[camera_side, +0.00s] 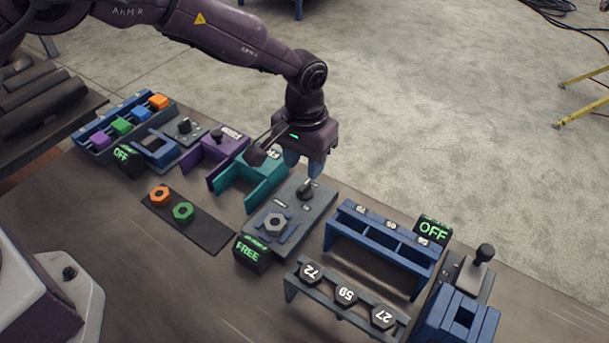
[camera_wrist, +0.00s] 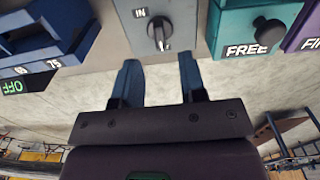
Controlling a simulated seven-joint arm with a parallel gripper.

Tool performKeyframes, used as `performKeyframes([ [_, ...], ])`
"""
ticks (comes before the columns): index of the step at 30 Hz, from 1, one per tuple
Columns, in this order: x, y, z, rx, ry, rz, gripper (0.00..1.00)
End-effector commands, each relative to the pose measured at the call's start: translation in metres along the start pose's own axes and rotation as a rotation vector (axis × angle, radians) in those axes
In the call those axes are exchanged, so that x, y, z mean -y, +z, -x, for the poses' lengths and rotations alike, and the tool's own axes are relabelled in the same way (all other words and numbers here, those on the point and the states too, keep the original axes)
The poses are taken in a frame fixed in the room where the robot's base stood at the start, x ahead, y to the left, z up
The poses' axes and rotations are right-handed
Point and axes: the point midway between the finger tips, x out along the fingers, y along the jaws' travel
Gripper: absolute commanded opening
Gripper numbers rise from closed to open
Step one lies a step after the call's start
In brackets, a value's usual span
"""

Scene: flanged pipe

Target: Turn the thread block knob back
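The thread block (camera_side: 290,222) is a grey block with a hex nut (camera_side: 275,223) in a blue holder at its front. Its dark knob (camera_side: 305,190) stands at the back, and a sign (camera_side: 250,251) in front reads FREE. In the wrist view the knob (camera_wrist: 159,33) sits below an IN label, its light pointer mark toward the picture's bottom. My gripper (camera_side: 303,166) is above and just behind the knob. In the wrist view my gripper's (camera_wrist: 158,62) two blue fingers are apart with nothing between them, and the knob lies beyond their tips.
A teal holder (camera_side: 250,183) with its own knob stands just left of the block. A blue rack (camera_side: 375,245) stands to the right, with an OFF sign (camera_side: 433,231). Numbered hex pieces (camera_side: 346,294) sit in front.

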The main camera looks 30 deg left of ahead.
Motion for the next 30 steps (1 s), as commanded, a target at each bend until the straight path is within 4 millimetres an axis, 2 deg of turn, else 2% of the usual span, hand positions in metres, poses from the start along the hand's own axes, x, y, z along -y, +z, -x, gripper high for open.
performKeyframes([
  [1, -0.001, -0.001, 0.014, -0.004, 0.002, 0.0, 0.38],
  [6, 0.0, 0.0, 0.047, -0.003, 0.001, 0.001, 0.38],
  [12, 0.0, 0.0, 0.069, -0.001, 0.0, 0.001, 0.38],
  [30, 0.0, 0.0, 0.072, -0.001, 0.0, -0.016, 0.38],
])
